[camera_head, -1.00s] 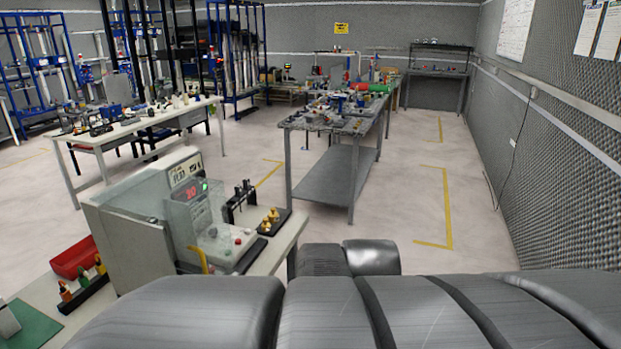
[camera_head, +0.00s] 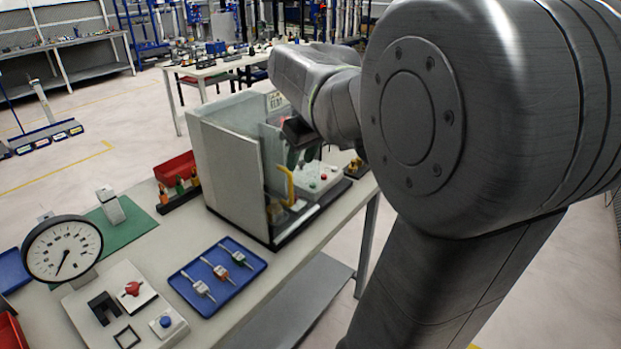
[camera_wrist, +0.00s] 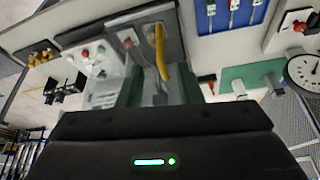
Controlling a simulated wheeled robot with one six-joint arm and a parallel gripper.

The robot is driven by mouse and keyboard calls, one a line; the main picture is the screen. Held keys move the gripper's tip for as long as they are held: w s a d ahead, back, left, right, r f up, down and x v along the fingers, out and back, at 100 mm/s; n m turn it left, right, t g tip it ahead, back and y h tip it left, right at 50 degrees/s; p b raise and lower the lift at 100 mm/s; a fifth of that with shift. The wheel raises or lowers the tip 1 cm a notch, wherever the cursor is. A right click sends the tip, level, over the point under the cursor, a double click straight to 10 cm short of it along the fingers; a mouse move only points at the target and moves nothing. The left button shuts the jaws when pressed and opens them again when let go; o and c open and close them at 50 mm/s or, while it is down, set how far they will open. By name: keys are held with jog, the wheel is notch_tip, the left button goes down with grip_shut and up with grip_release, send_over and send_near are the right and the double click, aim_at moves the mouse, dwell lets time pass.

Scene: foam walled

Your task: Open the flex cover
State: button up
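The flex tester is a grey box-like machine (camera_head: 228,150) on the near bench. Its clear flex cover (camera_head: 272,160) has a yellow handle (camera_head: 287,184) and looks closed, though my arm hides part of it. In the wrist view the yellow handle (camera_wrist: 161,52) stands ahead of my gripper, roughly in line with the gap between the fingers. My gripper (camera_head: 303,156) is at the front of the machine, above and right of the handle. In the wrist view my gripper (camera_wrist: 160,92) shows two dark green fingers apart, with nothing held between them.
A control panel with buttons (camera_head: 318,176) is right of the handle. A blue tray with several gauges (camera_head: 218,277), a dial gauge (camera_head: 62,250), a green mat (camera_head: 128,226) and a red bin (camera_head: 176,168) are on the bench to the left.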

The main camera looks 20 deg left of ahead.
aim_at(292, 185)
jog(key=x, duration=1.1)
jog(key=shift+w+a+f, duration=0.1)
jog(key=shift+f, duration=0.25)
jog(key=shift+c, duration=0.2)
grip_shut()
